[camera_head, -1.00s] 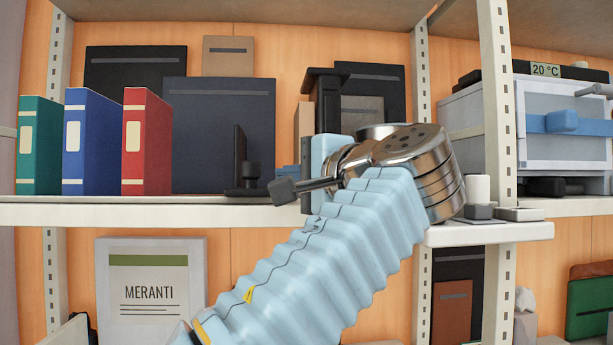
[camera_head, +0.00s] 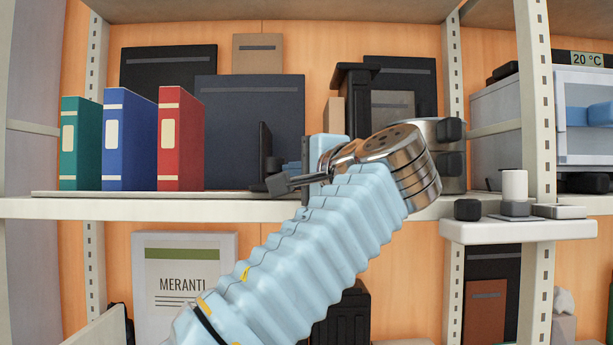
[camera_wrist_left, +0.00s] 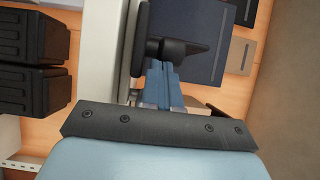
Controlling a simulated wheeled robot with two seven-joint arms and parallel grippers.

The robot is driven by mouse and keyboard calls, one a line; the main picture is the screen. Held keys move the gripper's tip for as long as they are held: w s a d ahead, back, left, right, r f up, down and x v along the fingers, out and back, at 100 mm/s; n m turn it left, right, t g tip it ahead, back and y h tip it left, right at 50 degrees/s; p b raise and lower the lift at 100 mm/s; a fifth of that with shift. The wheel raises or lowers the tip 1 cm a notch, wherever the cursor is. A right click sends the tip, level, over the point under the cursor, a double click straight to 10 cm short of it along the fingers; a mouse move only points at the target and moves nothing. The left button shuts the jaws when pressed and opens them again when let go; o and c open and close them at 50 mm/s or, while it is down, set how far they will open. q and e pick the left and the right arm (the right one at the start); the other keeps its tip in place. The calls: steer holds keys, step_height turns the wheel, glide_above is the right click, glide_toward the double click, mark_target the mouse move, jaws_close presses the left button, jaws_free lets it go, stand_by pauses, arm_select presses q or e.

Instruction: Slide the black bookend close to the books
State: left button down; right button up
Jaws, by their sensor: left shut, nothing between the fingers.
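The black bookend (camera_head: 265,150) stands upright on the shelf, right of the books, with a gap between. The books are a teal one (camera_head: 80,143), a blue one (camera_head: 128,140) and a red one (camera_head: 181,138), standing side by side. My right gripper is out of view.
The shelf board (camera_head: 150,208) is bare between red book and bookend. A large dark blue box (camera_head: 245,110) stands behind that gap. A tall black object (camera_head: 352,100) stands behind my arm. A shelf post (camera_head: 537,100) rises at right, and a MERANTI frame (camera_head: 183,285) stands below.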

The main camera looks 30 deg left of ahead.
arm_select(q)
steer(key=s+a+b, duration=0.1)
steer(key=s+a, duration=0.1)
steer(key=a, duration=0.1)
steer(key=s+a+b, duration=0.2)
steer(key=a, duration=0.2)
steer(key=s+a+b, duration=0.1)
steer(key=s+a, duration=0.1)
steer(key=a, duration=0.2)
steer(key=shift+s+f, duration=0.25)
steer(key=shift+s, duration=0.15)
steer(key=s+a, duration=0.2)
steer(key=a, duration=0.2)
steer(key=s+a, duration=0.3)
steer(key=a, duration=0.1)
steer(key=s+a+b, duration=0.1)
steer(key=s+a, duration=0.1)
steer(key=a, duration=0.2)
steer(key=shift+s+a+r, duration=0.3)
steer(key=shift+s+a, duration=0.05)
steer(key=shift+s, duration=0.05)
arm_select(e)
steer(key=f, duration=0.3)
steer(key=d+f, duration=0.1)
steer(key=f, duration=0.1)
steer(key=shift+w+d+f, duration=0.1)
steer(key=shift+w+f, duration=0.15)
